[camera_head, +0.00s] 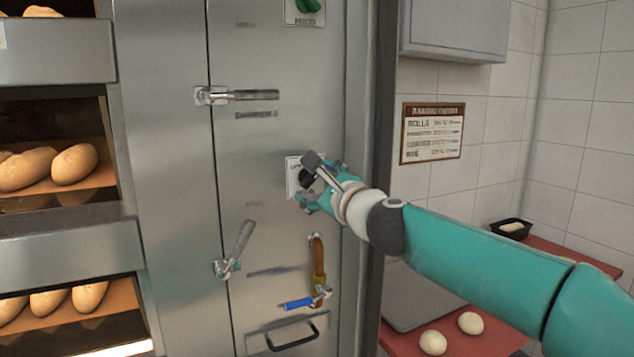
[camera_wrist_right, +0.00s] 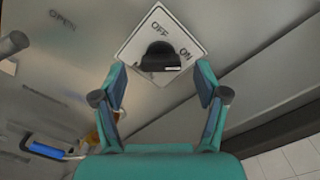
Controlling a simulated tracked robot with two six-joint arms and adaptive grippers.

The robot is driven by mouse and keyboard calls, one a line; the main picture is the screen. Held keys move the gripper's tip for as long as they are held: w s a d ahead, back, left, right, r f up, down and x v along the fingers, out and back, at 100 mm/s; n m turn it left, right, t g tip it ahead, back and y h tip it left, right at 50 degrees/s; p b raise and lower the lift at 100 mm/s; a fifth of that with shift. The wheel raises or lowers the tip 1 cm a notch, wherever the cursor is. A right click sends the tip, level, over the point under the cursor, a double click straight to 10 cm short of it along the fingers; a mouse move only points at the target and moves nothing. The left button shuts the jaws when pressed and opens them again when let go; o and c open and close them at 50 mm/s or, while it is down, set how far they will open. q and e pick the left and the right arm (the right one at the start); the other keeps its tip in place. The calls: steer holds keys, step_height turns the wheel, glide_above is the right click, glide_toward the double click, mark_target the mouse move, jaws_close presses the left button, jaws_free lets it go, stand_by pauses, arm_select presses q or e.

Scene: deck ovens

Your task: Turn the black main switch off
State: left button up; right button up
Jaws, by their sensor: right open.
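The black main switch (camera_wrist_right: 160,57) is a round knob with a grip bar, on a white plate (camera_wrist_right: 137,44) marked OFF and ON. In the wrist view the bar lies roughly level across the picture, below the lettering; I cannot tell which mark it points to. In the head view the plate (camera_head: 291,174) is on the steel oven panel, and my right gripper (camera_head: 308,181) is in front of it, hiding much of the switch. In the wrist view my right gripper (camera_wrist_right: 161,84) is open, its fingers spread to either side of the switch, with no clear contact. My left gripper is out of view.
A green knob (camera_head: 308,5) is above, a lever handle (camera_head: 245,95) upper left, another lever (camera_head: 236,250) lower left. A blue-handled valve on a copper pipe (camera_head: 318,262) and a drawer handle (camera_head: 292,338) are below. Bread decks are left; a red worktop (camera_head: 490,336) is right.

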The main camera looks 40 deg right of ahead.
steer(key=shift+x, duration=0.95)
